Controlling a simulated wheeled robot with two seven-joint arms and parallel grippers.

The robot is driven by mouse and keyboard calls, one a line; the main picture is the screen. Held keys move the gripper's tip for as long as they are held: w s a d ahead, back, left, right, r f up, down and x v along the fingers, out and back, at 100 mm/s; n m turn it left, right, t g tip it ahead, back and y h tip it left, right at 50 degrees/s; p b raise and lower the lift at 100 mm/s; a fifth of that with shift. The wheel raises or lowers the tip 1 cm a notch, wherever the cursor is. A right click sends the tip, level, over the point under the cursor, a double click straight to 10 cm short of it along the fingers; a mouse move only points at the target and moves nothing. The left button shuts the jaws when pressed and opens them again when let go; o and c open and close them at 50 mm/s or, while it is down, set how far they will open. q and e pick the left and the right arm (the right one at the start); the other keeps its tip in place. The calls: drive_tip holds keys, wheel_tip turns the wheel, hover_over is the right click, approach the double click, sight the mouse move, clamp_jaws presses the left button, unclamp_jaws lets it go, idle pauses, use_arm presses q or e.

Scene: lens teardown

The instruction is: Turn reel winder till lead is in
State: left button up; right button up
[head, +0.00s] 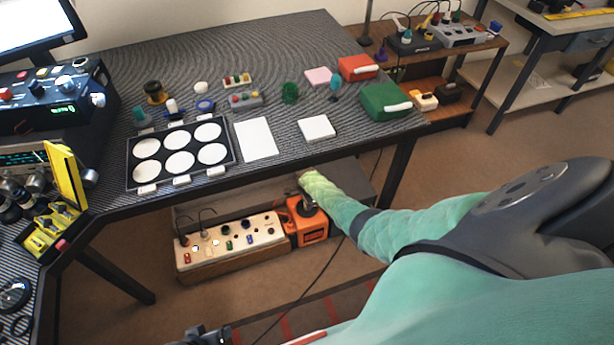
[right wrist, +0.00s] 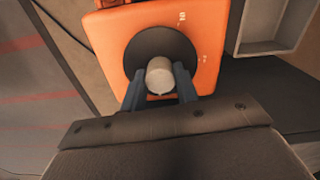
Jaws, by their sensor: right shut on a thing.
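The orange reel winder (head: 312,235) sits low under the front edge of the table. In the right wrist view its orange case (right wrist: 205,30) carries a black round disc (right wrist: 150,42) with a pale knob (right wrist: 160,76). My right gripper (right wrist: 160,72) is shut on the knob, one finger on each side. In the head view my right arm reaches down to the winder and partly hides its top. A thin black lead (head: 322,275) runs across the floor close beside the winder; where it joins is not clear. A dark part at the bottom edge looks like my left gripper (head: 208,337); its fingers are unclear.
A pale panel with knobs and switches (head: 230,245) stands left of the winder. Above is the table (head: 270,55) with a tray of white discs (head: 130,178), white pads and a green case (head: 385,102). Open floor lies to the right.

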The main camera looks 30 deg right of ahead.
use_arm(q)
drive_tip(key=shift+a+r, duration=0.2)
drive_tip(key=shift+a, duration=0.05)
use_arm(e)
drive_tip(key=shift+s+m, duration=0.1)
drive_tip(key=shift+m, duration=0.2)
use_arm(q)
drive_tip(key=shift+s, duration=0.15)
use_arm(e)
drive_tip(key=o, duration=1)
drive_tip(key=shift+r, duration=0.1)
drive_tip(key=shift+r, duration=0.25)
wheel_tip(320, 180, up, 5)
drive_tip(key=shift+r+p, duration=0.15)
drive_tip(key=shift+p, duration=0.8)
use_arm(q)
drive_tip(key=shift+s+a+r+g+y, duration=0.15)
drive_tip(key=shift+a+r+y, duration=0.05)
drive_tip(key=shift+a+r, duration=0.45)
drive_tip(key=shift+s+a+r+g+y, duration=0.2)
drive_tip(key=shift+a+r, duration=0.35)
drive_tip(key=shift+r, duration=0.2)
use_arm(e)
drive_tip(key=shift+r, duration=0.9)
use_arm(q)
drive_tip(key=shift+a, duration=0.15)
